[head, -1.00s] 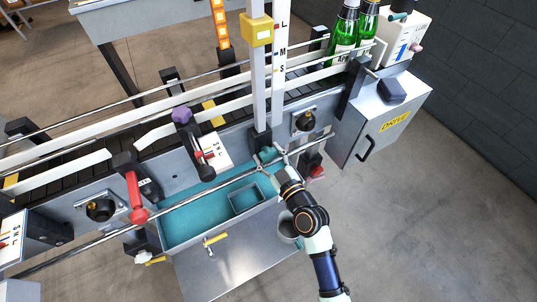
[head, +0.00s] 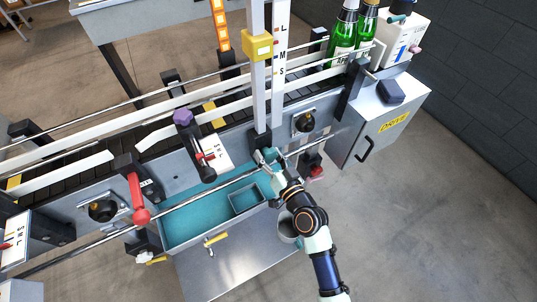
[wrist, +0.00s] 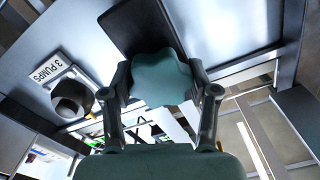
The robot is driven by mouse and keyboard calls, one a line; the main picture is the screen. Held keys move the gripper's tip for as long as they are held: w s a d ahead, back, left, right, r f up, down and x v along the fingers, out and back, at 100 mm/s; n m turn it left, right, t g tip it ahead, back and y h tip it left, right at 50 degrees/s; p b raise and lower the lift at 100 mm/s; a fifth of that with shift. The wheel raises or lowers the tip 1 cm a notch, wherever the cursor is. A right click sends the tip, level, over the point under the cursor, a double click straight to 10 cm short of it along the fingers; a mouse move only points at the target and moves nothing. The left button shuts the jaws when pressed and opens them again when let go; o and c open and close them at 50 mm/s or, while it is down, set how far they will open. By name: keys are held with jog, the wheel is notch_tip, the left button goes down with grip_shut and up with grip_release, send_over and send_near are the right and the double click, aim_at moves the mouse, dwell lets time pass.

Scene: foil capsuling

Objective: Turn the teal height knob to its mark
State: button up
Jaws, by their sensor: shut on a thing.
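The teal knob (wrist: 162,80) is lobed and fills the middle of the wrist view. It also shows small at the foot of the upright column in the head view (head: 270,154). My gripper (wrist: 160,92) has one finger on each side of the knob, closed on it. In the head view my gripper (head: 277,167) reaches the knob from the front right. A white scale (head: 281,85) on the column reads L, M, S. A yellow block (head: 258,47) on the column appears about level with M. I cannot tell which mark is the knob's.
A conveyor with rails runs behind. A teal tray (head: 180,232) with a small bin lies below left of my gripper. A red lever (head: 136,200) and a purple knob (head: 182,117) are to the left. Green bottles (head: 343,35) and the drive box (head: 372,130) are at right.

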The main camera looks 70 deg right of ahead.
jog(key=m+p, duration=0.1)
jog(key=m, duration=0.5)
jog(key=shift+r+m+p, duration=0.1)
jog(key=shift+m+p, duration=0.2)
jog(key=m+p, duration=0.1)
jog(key=m, duration=0.4)
jog(key=shift+m, duration=0.4)
jog(key=o, duration=1.2)
jog(key=shift+c, duration=0.2)
jog(key=v, duration=1.2)
